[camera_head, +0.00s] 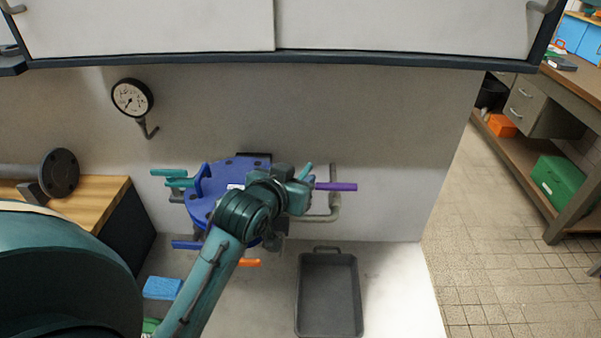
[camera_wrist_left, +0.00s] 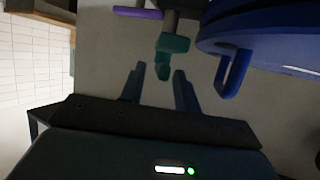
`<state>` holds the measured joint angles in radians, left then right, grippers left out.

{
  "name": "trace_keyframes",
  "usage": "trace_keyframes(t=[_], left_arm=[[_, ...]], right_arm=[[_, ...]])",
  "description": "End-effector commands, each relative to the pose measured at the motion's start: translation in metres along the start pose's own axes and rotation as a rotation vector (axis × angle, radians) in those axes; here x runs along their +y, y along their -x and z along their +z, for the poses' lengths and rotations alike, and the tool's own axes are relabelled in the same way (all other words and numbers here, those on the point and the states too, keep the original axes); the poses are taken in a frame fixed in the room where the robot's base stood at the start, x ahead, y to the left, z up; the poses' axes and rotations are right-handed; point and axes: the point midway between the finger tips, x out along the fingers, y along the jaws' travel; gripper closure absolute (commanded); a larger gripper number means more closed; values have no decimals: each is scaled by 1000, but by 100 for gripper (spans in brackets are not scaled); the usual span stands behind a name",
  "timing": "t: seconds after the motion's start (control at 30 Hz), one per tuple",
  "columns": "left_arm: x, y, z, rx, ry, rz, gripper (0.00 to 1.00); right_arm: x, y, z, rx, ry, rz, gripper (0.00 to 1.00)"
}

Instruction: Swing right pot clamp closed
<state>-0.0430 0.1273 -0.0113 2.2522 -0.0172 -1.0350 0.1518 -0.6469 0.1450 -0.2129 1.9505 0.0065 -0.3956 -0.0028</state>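The blue pot (camera_head: 212,190) with its round lid is fixed at the wall, partly hidden by my left arm. The right pot clamp, a teal handle (camera_head: 305,171), shows just past my left gripper (camera_head: 297,193). In the left wrist view the teal clamp (camera_wrist_left: 172,44) stands swung out, apart from the blue lug (camera_wrist_left: 233,75) on the pot's rim. My left gripper (camera_wrist_left: 158,80) is open, and the clamp's end appears between its fingertips; I cannot tell whether they touch. Another teal clamp (camera_head: 180,182) is at the pot's left side. My right gripper is not in view.
A purple handle (camera_head: 336,187) on a grey pipe is right of the gripper. Below are an orange handle (camera_head: 250,262), a blue sponge-like block (camera_head: 162,288) and a grey tray (camera_head: 329,295). A gauge (camera_head: 131,98) hangs on the wall. Cabinets overhang above.

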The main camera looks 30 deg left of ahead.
Motion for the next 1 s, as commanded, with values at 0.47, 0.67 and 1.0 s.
trace_keyframes(t=[0.47,0.67,1.0], left_arm=[[0,0,0,0,0,0,92],[0,0,0,0,1,0,100],[-4,-1,0,1,-39,73,100]], right_arm=[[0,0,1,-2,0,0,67],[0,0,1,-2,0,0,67],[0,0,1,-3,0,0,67]])
